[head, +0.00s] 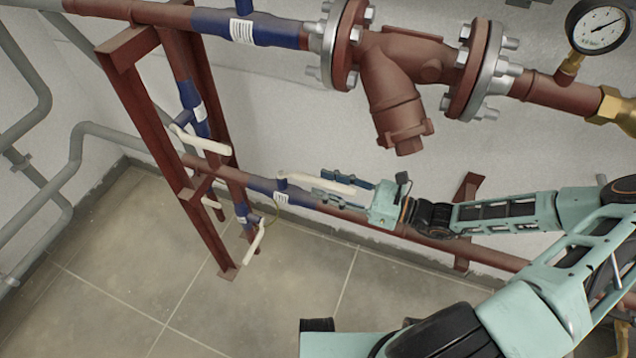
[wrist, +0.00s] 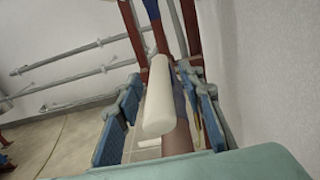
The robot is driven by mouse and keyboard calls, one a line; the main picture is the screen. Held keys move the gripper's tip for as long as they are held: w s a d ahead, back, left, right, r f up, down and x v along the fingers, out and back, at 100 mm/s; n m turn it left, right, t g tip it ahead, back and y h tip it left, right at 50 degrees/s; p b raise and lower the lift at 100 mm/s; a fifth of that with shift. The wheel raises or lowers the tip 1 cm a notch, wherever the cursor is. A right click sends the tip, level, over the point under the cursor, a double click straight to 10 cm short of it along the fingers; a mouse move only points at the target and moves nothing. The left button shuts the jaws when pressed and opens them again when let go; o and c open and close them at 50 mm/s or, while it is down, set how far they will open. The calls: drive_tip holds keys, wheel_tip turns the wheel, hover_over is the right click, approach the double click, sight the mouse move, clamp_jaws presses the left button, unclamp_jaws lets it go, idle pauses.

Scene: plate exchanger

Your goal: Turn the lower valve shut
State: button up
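The lower valve has a blue body (head: 283,192) on the low horizontal red-brown pipe. Its cream lever handle (head: 305,180) points right, roughly along the pipe, toward my gripper. In the wrist view the handle (wrist: 159,100) lies lengthwise between the two blue fingers, with a gap visible on each side. My gripper (head: 321,185) is open around the handle's outer part; it also shows in the wrist view (wrist: 163,88). I cannot tell whether any part touches the handle. The valve's stem is mostly hidden behind the handle in the wrist view.
A red-brown steel frame (head: 143,110) stands left of the valve. Other cream handles are on a vertical-pipe valve (head: 203,140) and a low drain valve (head: 255,241). A flanged strainer (head: 395,85) hangs above. The wall is close behind; floor (head: 130,290) in front is clear.

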drive_tip(key=shift+x, duration=1.3)
clamp_jaws()
